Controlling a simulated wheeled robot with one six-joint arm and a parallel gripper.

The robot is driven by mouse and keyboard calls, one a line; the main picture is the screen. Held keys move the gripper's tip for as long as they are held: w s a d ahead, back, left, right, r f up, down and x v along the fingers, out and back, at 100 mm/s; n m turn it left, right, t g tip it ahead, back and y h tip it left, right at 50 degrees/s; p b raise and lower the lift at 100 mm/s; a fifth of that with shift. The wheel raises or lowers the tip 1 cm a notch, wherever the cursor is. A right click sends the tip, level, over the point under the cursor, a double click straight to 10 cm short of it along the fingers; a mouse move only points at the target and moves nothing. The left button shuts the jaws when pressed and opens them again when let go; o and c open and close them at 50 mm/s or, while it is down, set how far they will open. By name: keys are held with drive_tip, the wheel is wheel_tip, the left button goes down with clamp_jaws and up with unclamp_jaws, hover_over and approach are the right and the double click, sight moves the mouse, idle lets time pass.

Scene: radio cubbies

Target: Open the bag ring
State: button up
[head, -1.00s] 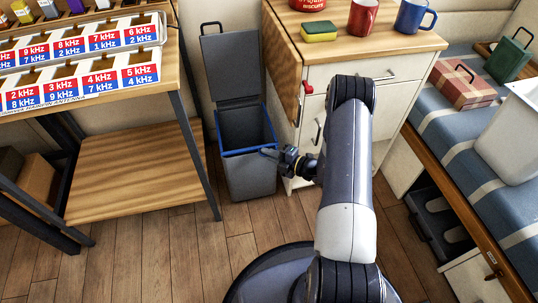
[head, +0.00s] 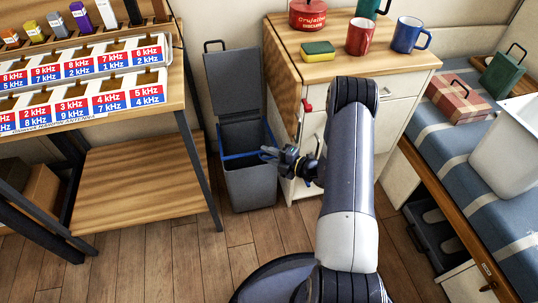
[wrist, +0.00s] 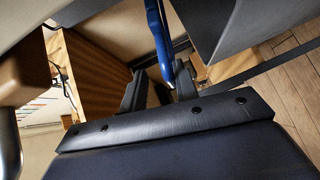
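The bag ring (head: 240,156) is a blue frame at the mouth of the grey bin (head: 250,188). Its front bar sits slightly above the bin's front rim. The bin's lid (head: 233,82) stands up at the back. My gripper (head: 269,153) is at the ring's front right corner. In the wrist view, the blue ring (wrist: 160,45) runs down between the two fingers of my gripper (wrist: 160,82), close to the right one. A dark gap shows between the ring and the left finger, so the gripper looks open. The exact contact is hidden.
A wooden cabinet (head: 345,72) with mugs and a sponge stands right of the bin. A wooden shelf rack (head: 135,180) stands at left. A bench with a striped blue cushion (head: 440,135) is at far right. Wooden floor (head: 190,265) lies clear in front.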

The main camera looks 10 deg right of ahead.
drive_tip(key=p+v, duration=0.2)
drive_tip(key=v, duration=1)
drive_tip(key=b+x, duration=0.2)
drive_tip(key=x, duration=1)
drive_tip(key=shift+f, duration=0.1)
drive_tip(key=shift+f+b, duration=0.5)
drive_tip(key=shift+f, duration=0.1)
drive_tip(key=shift+s+f+b, duration=0.25)
drive_tip(key=shift+f+b, duration=0.1)
drive_tip(key=shift+f, duration=0.3)
